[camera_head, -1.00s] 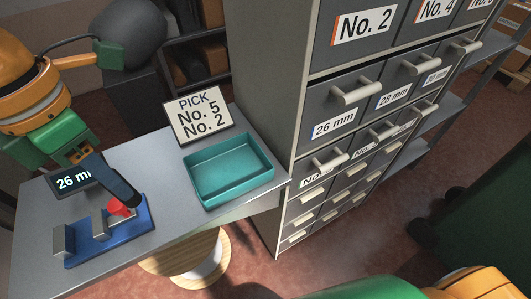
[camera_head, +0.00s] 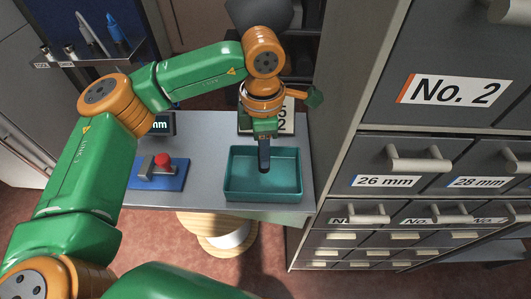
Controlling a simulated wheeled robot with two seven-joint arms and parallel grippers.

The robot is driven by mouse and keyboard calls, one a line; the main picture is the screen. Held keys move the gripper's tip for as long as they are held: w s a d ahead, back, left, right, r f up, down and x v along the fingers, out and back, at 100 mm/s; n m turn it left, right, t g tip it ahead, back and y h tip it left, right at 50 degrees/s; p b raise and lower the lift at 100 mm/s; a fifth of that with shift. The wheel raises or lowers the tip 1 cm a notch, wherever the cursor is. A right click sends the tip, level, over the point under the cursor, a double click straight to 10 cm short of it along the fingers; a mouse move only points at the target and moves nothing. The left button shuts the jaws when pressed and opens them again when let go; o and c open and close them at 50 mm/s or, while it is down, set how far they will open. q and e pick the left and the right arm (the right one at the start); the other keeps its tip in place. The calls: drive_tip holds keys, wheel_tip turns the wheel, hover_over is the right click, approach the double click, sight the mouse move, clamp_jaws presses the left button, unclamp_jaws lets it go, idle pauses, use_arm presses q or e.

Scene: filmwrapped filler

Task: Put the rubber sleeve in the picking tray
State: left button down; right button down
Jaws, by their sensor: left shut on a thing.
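My left gripper (camera_head: 264,153) points down over the teal picking tray (camera_head: 238,191), near the tray's middle. It is shut on a dark, narrow piece, which I take to be the rubber sleeve (camera_head: 264,164). The fingers and the piece are both dark, so I cannot tell exactly where one ends and the other begins. The lower end hangs within the tray's outline; whether it touches the floor of the tray is unclear. No other item shows in the tray. My right gripper is not in view.
The grey table (camera_head: 205,165) carries a blue gauge (camera_head: 158,184) with a red knob, a small display (camera_head: 160,123) and a pick sign (camera_head: 287,116), partly hidden by my arm. A drawer cabinet (camera_head: 345,150) with labelled drawers stands close at the tray's right.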

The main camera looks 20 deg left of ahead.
use_arm(q)
wheel_tip(320, 180, down, 4)
drive_tip(key=shift+w+a+r+p, duration=0.1)
drive_tip(key=shift+r+p, duration=0.15)
drive_tip(key=shift+p, duration=0.6)
drive_tip(key=shift+f, duration=0.2)
drive_tip(key=c, duration=1.1)
unclamp_jaws()
drive_tip(key=shift+b, duration=0.35)
drive_tip(key=o, duration=0.5)
drive_tip(key=shift+r, duration=0.45)
wheel_tip(320, 180, up, 11)
drive_tip(key=shift+b, duration=0.95)
drive_tip(key=shift+r, duration=0.25)
drive_tip(key=shift+r, duration=0.1)
